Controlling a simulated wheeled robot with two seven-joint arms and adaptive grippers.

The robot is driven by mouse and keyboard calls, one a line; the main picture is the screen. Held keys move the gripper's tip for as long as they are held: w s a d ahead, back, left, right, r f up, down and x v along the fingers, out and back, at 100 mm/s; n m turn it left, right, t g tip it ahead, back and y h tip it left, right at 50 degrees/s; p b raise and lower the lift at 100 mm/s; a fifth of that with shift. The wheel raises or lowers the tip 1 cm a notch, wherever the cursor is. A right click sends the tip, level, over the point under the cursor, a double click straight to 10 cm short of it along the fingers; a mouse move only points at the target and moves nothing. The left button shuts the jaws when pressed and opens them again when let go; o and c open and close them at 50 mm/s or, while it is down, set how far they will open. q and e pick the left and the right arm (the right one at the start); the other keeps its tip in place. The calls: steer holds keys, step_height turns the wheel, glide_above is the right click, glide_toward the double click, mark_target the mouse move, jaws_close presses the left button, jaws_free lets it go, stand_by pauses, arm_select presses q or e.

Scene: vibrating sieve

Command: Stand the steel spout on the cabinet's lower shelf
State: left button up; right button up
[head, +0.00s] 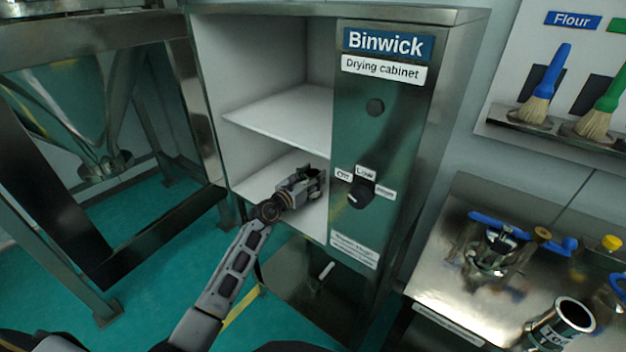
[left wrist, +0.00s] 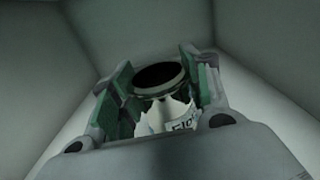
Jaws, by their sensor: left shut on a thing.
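The steel spout (left wrist: 165,105) is a shiny tube with a dark round opening and a white label starting "Flo". In the left wrist view it stands between the two fingers of my left gripper, which is shut on it. In the head view my left gripper (head: 308,182) is inside the drying cabinet (head: 385,200), just above the white lower shelf (head: 262,183). There the gripper hides most of the spout. I cannot tell whether the spout's base touches the shelf. My right gripper is not in view.
The cabinet's upper shelf (head: 285,120) is empty and lies above my gripper. The control panel with a black knob (head: 360,193) borders the opening on the right. A steel bench (head: 450,270) at right holds a labelled steel cylinder (head: 545,332) and a blue-handled fitting (head: 492,250).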

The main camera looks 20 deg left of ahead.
arm_select(q)
steer(key=shift+w+d, duration=0.1)
steer(key=shift+w, duration=0.05)
steer(key=shift+f, duration=0.15)
steer(key=o, duration=1.2)
